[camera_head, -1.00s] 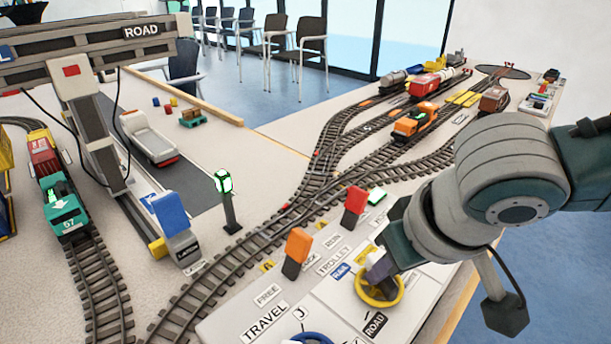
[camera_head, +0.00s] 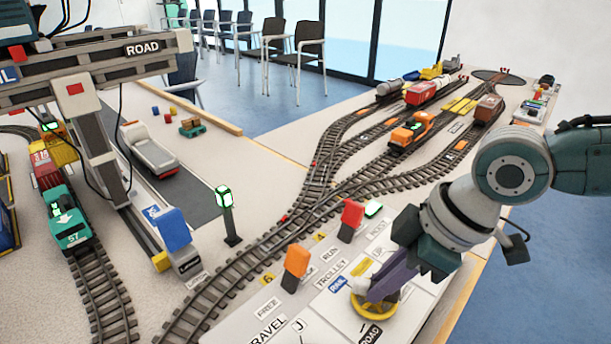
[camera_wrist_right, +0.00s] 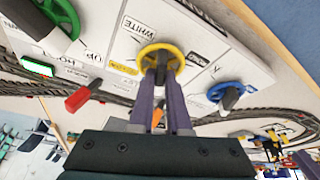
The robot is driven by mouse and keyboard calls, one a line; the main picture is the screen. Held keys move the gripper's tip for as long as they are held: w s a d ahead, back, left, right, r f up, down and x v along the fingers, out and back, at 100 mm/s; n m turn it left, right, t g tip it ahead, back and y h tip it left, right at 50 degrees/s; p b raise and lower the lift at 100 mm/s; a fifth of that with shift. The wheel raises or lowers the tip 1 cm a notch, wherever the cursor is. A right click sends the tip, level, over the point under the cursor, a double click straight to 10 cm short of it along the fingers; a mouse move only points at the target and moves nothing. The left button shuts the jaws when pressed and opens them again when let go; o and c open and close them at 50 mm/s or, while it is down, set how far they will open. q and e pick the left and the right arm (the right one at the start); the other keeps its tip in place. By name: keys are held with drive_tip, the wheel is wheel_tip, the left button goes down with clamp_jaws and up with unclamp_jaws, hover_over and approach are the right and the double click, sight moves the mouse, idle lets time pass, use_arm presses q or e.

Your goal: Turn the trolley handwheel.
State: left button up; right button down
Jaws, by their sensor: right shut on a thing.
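The yellow trolley handwheel (camera_head: 372,313) lies on the white control panel (camera_head: 318,312), near the TROLLEY label. My right gripper (camera_head: 364,287) reaches down to it, tilted, with its purple fingers shut at the wheel's middle. In the right wrist view the fingers (camera_wrist_right: 161,76) close on the yellow handwheel (camera_wrist_right: 147,51), near its hub; the exact contact is partly hidden. The gantry crane (camera_head: 95,55) stands at the upper left, with a teal unit (camera_head: 18,28) on its beam. My left gripper is not in view.
An orange lever (camera_head: 295,261) and a red lever (camera_head: 350,217) stand close behind the handwheel. In the right wrist view a blue handwheel (camera_wrist_right: 229,87) and a green handwheel (camera_wrist_right: 62,14) flank it. Tracks with trains run behind the panel.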

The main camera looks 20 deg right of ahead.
drive_tip(key=shift+n+b, duration=0.5)
drive_tip(key=shift+n, duration=0.4)
drive_tip(key=shift+g, duration=0.3)
drive_tip(key=c, duration=0.9)
unclamp_jaws()
drive_tip(key=shift+y, duration=0.3)
drive_tip(key=p+v, duration=0.2)
drive_tip(key=v, duration=0.8)
drive_tip(key=shift+a, duration=0.1)
